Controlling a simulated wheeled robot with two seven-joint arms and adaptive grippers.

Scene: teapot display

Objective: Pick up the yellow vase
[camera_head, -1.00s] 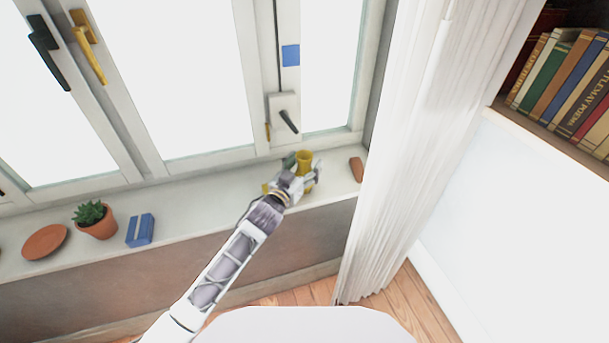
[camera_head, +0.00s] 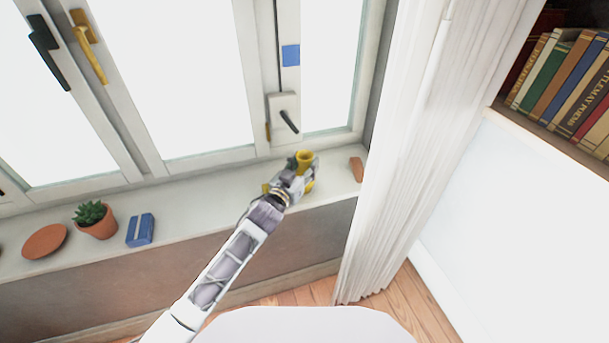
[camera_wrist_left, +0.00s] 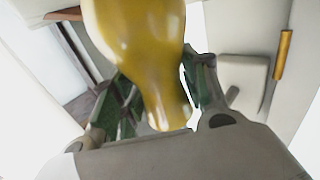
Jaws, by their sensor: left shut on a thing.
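The yellow vase (camera_head: 304,157) stands upright on the window sill (camera_head: 233,186), at its right part. In the head view, my left gripper (camera_head: 302,174) is around the vase and shut on it, hiding part of its body. In the left wrist view, the glossy yellow vase (camera_wrist_left: 140,45) fills the upper middle, with a finger on either side of its narrow neck (camera_wrist_left: 165,100). I cannot tell whether its base touches the sill. My right gripper is not in view.
A terracotta piece (camera_head: 356,169) lies right of the vase, near the white curtain (camera_head: 405,150). Further left on the sill are a blue box (camera_head: 140,230), a potted succulent (camera_head: 97,226) and a terracotta saucer (camera_head: 44,242). The window frame rises close behind.

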